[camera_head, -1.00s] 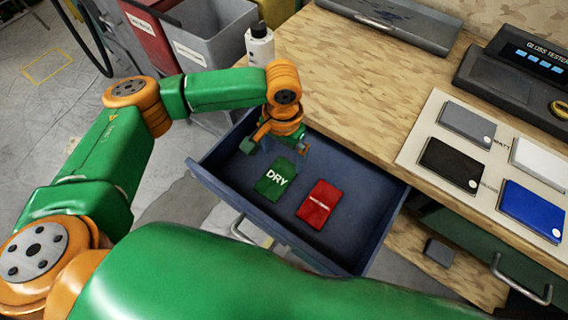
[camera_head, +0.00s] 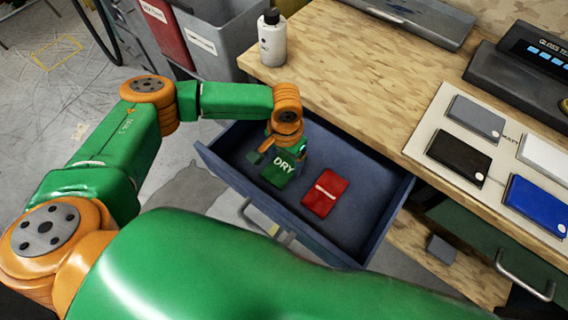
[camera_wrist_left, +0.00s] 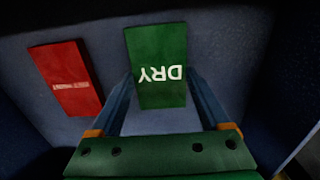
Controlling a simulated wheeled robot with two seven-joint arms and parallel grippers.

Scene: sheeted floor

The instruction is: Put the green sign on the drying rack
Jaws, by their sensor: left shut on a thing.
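The green sign (camera_head: 281,169), marked DRY in white, is in the open blue drawer (camera_head: 352,235). My left gripper (camera_head: 279,152) reaches down into the drawer from above and is shut on the green sign. In the left wrist view the sign (camera_wrist_left: 157,50) lies between the two fingers (camera_wrist_left: 160,92), which touch its sides. The sign's far end sticks out past the fingers. I cannot tell whether it is lifted off the drawer floor. The drying rack is not recognisable in these views. My right gripper is not in view.
A red sign (camera_head: 325,194) lies in the drawer, right of the green one. A wooden workbench (camera_head: 345,85) stands above it, with a white bottle (camera_head: 272,40), a sample board (camera_head: 425,130) and a gloss tester (camera_head: 515,80). Grey and red bins (camera_head: 215,40) stand behind.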

